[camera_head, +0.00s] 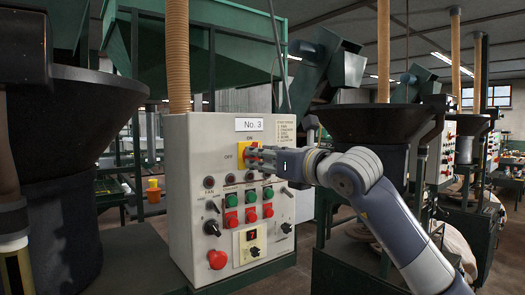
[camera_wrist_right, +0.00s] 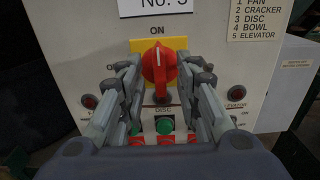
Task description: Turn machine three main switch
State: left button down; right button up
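The machine's main switch is a red rotary knob (camera_wrist_right: 159,68) on a yellow plate (camera_wrist_right: 178,44), below the "No. 3" label (camera_head: 249,124). The knob stands about upright, its white-marked end towards "ON". The yellow plate also shows in the head view (camera_head: 242,148), where my right gripper hides most of the knob. My right gripper (camera_head: 254,157) is at the panel, its fingers open on either side of the knob, as the right wrist view shows (camera_wrist_right: 160,74). A gap shows between each finger and the knob. My left gripper is not in view.
The grey control box (camera_head: 180,170) carries green and red buttons, small black knobs and a red emergency stop (camera_head: 217,259) below the switch. A dark hopper (camera_head: 70,130) stands at the left. Similar machines (camera_head: 380,120) stand at the right.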

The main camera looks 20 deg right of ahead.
jog(key=shift+w, duration=0.2)
jog(key=shift+c, duration=0.6)
grip_shut()
jog(key=shift+a+n+b, duration=0.1)
jog(key=shift+n+b, duration=2.25)
jog(key=shift+n, duration=6.65)
